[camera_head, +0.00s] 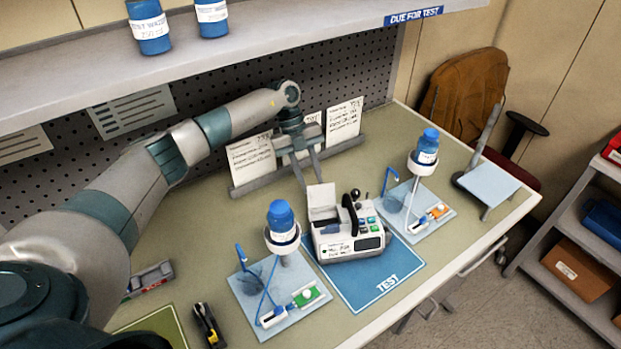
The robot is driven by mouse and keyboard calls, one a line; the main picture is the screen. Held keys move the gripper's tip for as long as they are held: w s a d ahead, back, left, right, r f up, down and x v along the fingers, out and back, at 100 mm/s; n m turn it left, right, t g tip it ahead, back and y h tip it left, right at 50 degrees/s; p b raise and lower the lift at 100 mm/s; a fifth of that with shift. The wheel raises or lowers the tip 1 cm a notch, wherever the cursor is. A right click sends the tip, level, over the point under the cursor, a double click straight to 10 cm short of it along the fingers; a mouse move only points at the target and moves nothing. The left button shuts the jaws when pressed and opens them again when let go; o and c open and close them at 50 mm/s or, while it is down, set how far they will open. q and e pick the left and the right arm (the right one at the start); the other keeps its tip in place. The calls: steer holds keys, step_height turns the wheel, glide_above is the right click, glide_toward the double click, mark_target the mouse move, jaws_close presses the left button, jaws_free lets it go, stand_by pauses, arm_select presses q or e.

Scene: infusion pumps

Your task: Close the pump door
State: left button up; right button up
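The infusion pump (346,243) is a white box with a dark screen and coloured buttons, standing on the blue TEST mat (374,287). Its pump door (322,199) is a pale panel standing up at the pump's back left, so it is open. A black lever or clamp part shows beside it on top of the pump. My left gripper (308,176) points down behind the pump, above the door's upper edge in the picture. Its two fingers are apart with nothing between them. I cannot tell whether it touches the door. My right gripper is out of view.
A stand with a blue-capped bottle (282,219) is left of the pump, another bottle (427,147) right of it. Cards (344,120) stand in a rack behind my gripper. A shelf (230,45) with blue bottles hangs above.

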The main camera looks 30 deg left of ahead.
arm_select(q)
jaws_close()
